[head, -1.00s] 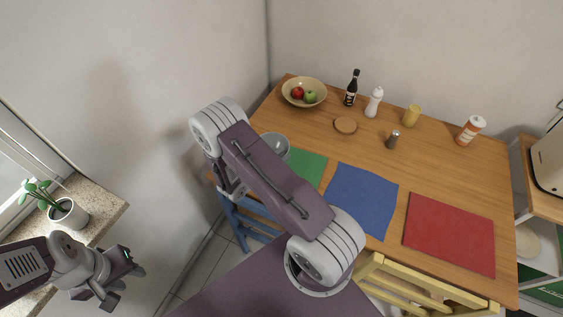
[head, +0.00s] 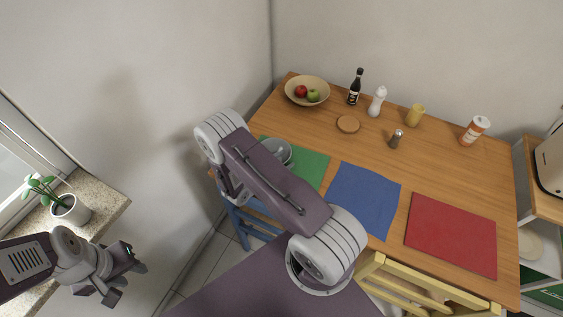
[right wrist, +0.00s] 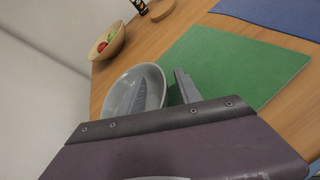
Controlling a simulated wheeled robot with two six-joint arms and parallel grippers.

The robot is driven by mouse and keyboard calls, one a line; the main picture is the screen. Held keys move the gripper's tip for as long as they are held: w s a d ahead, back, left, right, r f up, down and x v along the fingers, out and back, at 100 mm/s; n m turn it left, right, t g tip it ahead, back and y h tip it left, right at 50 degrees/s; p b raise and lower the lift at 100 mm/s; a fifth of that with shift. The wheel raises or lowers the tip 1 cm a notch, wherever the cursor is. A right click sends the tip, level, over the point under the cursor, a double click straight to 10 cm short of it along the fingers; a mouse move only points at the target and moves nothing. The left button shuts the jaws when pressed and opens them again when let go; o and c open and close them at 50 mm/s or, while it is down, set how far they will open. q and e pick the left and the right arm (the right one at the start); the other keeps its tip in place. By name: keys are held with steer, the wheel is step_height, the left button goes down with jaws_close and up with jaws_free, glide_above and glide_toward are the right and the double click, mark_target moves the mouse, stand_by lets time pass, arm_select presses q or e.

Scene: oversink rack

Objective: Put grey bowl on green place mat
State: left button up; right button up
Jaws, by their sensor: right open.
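The grey bowl (head: 278,150) is upright at the far-left part of the green place mat (head: 310,166) in the head view, partly hidden by my right arm. In the right wrist view, the bowl (right wrist: 125,92) is beside the visible green mat (right wrist: 235,65); its underside is hidden, so I cannot tell how much rests on the mat. My right gripper (right wrist: 163,86) is open, with one finger over the bowl's inside and the other outside its rim. My left gripper (head: 125,280) is open and empty at the lower left, far from the table.
A blue mat (head: 362,198) and a red mat (head: 452,234) lie to the right. A fruit bowl (head: 307,90), dark bottle (head: 355,87), white bottle (head: 377,101), coaster (head: 348,124) and shaker (head: 395,139) stand farther back. A blue chair (head: 245,220) and yellow chair (head: 400,285) flank the table.

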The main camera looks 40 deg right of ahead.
steer(key=v, duration=1.2)
steer(key=s+a+r+m+g+y, duration=0.1)
steer(key=s+r+m+g+y, duration=0.1)
steer(key=s+m+g+y, duration=0.3)
steer(key=s+a+r+m+g+y, duration=0.1)
steer(key=s+a+r+m+y, duration=0.2)
steer(key=s+m, duration=0.35)
steer(key=a+r+m+t+y, duration=0.1)
steer(key=w+a+r+m+t+y, duration=0.1)
steer(key=m+y, duration=0.1)
steer(key=a+r+m+t+y, duration=0.1)
steer(key=m+y, duration=0.1)
steer(key=shift+w+r+t, duration=0.3)
steer(key=shift+w+r, duration=0.05)
